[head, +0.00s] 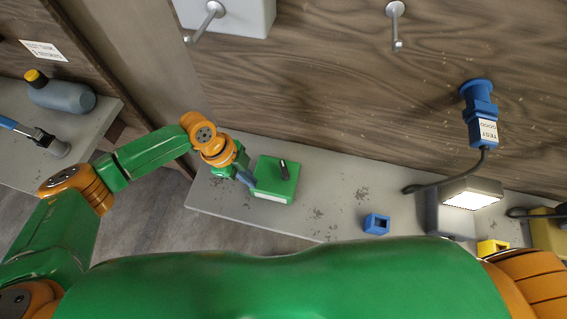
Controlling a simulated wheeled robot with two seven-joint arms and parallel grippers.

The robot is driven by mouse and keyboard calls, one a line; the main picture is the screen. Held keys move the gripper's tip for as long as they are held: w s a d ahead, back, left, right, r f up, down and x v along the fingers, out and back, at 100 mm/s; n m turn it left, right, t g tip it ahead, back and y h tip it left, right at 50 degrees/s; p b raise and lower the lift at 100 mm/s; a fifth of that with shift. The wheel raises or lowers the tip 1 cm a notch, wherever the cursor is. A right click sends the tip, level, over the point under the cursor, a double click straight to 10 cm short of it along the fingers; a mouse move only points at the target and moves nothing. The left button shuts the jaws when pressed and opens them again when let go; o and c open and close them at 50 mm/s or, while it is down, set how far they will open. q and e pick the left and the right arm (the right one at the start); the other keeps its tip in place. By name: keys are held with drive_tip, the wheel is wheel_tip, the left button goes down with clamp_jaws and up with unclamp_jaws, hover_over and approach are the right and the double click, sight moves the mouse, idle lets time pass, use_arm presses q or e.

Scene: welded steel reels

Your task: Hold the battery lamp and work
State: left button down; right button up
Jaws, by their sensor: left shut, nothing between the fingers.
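A lamp with a dark grey head and a bright lit panel (471,200) is on the right side of the grey bench; I take it to be the battery lamp. My left gripper (246,180) is shut and empty, far to the left of the lamp. It is at the left side of a green box (275,181) with a dark handle on top. I cannot tell whether its fingers touch the box. My right gripper is not in view.
A blue fitting (480,117) with a label is on the wooden wall above the lamp, with a dark cable below it. A small blue block (376,224) and a yellow block (492,247) are on the bench (325,195). A grey bottle (62,95) lies on the left shelf.

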use_arm(q)
drive_tip(key=shift+s+f, duration=0.1)
drive_tip(key=shift+f, duration=0.7)
idle(1.6)
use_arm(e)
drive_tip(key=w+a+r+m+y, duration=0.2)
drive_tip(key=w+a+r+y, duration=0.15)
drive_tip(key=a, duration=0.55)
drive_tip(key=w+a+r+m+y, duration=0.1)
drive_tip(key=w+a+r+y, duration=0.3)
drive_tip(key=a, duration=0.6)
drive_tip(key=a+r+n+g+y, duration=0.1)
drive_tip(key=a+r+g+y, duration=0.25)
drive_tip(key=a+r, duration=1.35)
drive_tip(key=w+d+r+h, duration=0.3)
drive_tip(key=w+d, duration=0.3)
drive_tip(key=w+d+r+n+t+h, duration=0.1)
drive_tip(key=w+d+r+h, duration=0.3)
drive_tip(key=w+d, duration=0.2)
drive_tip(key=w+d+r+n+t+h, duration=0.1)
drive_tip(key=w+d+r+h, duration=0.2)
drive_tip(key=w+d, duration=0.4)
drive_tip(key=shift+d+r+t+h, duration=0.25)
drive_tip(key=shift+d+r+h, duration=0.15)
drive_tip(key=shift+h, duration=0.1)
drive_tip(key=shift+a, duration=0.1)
